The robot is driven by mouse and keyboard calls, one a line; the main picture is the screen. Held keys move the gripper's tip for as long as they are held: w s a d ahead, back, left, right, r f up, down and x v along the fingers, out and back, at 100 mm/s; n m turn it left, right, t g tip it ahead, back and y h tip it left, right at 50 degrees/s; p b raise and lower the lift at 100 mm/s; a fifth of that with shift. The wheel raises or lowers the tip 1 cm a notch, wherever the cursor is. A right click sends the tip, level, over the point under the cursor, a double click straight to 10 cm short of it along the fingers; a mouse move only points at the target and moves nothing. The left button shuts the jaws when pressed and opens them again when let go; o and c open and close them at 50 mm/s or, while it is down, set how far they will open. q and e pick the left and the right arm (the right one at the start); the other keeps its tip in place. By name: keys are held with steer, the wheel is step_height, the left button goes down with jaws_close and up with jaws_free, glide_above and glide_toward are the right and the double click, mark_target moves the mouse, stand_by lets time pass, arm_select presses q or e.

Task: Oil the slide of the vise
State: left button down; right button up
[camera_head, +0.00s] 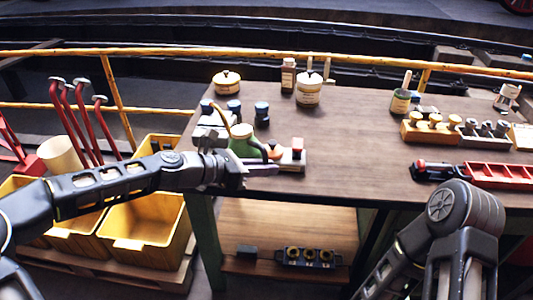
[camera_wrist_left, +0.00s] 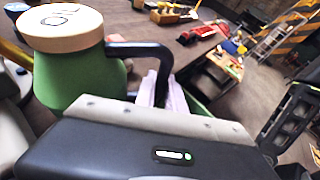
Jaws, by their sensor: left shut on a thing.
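A green oil can (camera_head: 243,143) with a cream lid and a thin orange-brown spout is at the near left corner of the workbench. In the left wrist view the can (camera_wrist_left: 75,75) shows close up, with "OIL" on its lid and a black handle. My left gripper (camera_head: 262,168) is shut on that handle; its pale fingers (camera_wrist_left: 160,95) are beside the can. A grey metal form (camera_head: 208,135) behind my wrist looks like the vise, partly hidden by my arm and the can. I cannot make out its slide. My right arm shows at lower right, its gripper out of view.
The workbench (camera_head: 350,155) has clear wood in its middle. A pale block with a red top (camera_head: 297,150) is right of the can. Several jars and bottles stand at the back, including a cream pot (camera_head: 308,94). A red tray (camera_head: 500,175) lies at right. Yellow bins (camera_head: 145,225) stand left.

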mark_target(267, 156)
arm_select(q)
steer(key=shift+w+r, duration=0.1)
steer(key=shift+w, duration=0.2)
steer(key=shift+s+r, duration=0.1)
steer(key=shift+s, duration=0.15)
arm_select(e)
steer(key=shift+w, duration=0.15)
arm_select(q)
steer(key=shift+w, duration=0.1)
arm_select(e)
steer(key=shift+r, duration=0.1)
arm_select(q)
steer(key=shift+s+d+r+n+g+h+p, duration=0.15)
steer(key=shift+r+n+h+p, duration=0.2)
steer(key=shift+r+n, duration=0.2)
steer(key=shift+s+d+r+n+g+h+p, duration=0.2)
steer(key=shift+r+n+h, duration=0.2)
steer(key=shift+r, duration=0.2)
steer(key=shift+w+a+r+n, duration=0.1)
steer(key=shift+r+n, duration=0.3)
steer(key=shift+n, duration=0.05)
steer(key=shift+r+h, duration=0.25)
steer(key=shift+r, duration=0.1)
arm_select(e)
steer(key=shift+r, duration=0.35)
